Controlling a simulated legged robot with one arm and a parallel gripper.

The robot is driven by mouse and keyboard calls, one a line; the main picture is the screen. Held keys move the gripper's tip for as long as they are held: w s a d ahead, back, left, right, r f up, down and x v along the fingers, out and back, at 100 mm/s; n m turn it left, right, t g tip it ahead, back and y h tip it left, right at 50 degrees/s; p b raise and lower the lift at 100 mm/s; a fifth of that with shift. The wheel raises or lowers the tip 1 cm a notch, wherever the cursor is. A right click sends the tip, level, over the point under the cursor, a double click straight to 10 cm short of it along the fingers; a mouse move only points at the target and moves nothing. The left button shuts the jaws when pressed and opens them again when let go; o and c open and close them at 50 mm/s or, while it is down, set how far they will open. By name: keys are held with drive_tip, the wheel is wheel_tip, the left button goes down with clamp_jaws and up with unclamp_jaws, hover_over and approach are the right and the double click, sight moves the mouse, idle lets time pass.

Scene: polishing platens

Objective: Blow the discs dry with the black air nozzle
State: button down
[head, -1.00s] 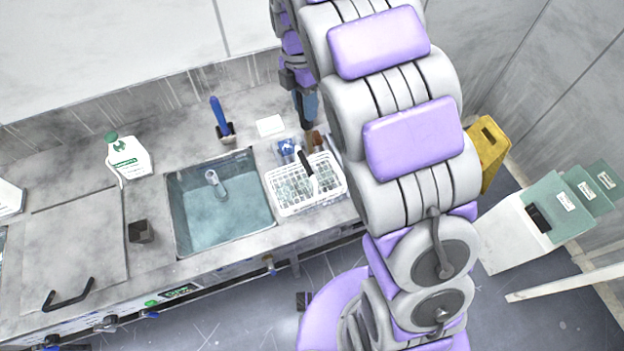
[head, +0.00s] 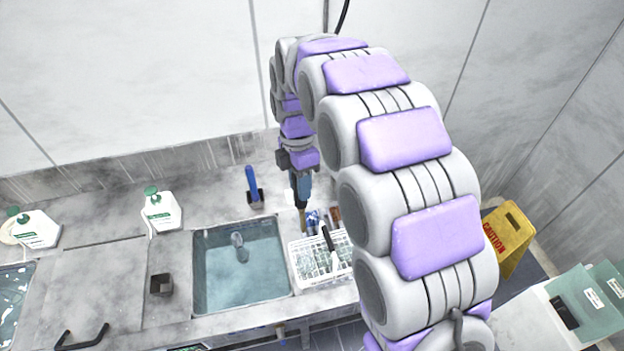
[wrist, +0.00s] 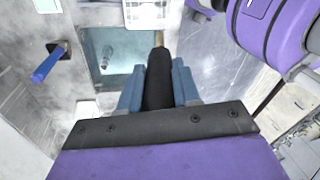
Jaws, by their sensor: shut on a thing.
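My gripper (head: 301,186) hangs over the counter, just behind the white basket (head: 307,282). In the wrist view, the blue fingers of my gripper (wrist: 158,80) are closed on both sides of the black air nozzle (wrist: 159,86). The nozzle's brass-coloured tip points away from the gripper, and in the head view it points down near the basket's back left corner. Pale shapes that may be the discs (head: 312,262) lie in the basket, too small to tell apart. A black handle stands up from the basket. Part of the basket (wrist: 150,27) shows at the top of the wrist view.
A water-filled sink (head: 240,270) is left of the basket. A blue-handled tool in a dark holder (head: 254,190) and a white bottle (head: 161,212) stand behind it. A small dark cup (head: 161,285) is to its left. A yellow caution sign (head: 510,238) stands at right.

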drive_tip(key=shift+w+b+x, duration=0.3)
drive_tip(key=shift+b+x, duration=0.1)
drive_tip(key=shift+x, duration=1.05)
drive_tip(key=shift+w+b+x, duration=0.3)
drive_tip(key=shift+b+x, duration=0.15)
drive_tip(key=shift+x, duration=1)
drive_tip(key=shift+w+b+x, duration=0.3)
drive_tip(key=shift+b+x, duration=0.1)
drive_tip(key=shift+x, duration=1.05)
drive_tip(key=shift+a+f, duration=0.1)
drive_tip(key=shift+f, duration=0.1)
drive_tip(key=shift+r, duration=0.1)
drive_tip(key=shift+s+p+v, duration=0.25)
drive_tip(key=shift+p+v, duration=0.1)
drive_tip(key=shift+v, duration=0.8)
drive_tip(key=shift+s+p+v, duration=0.25)
drive_tip(key=shift+p+v, duration=0.1)
drive_tip(key=shift+v, duration=0.85)
drive_tip(key=shift+r, duration=0.1)
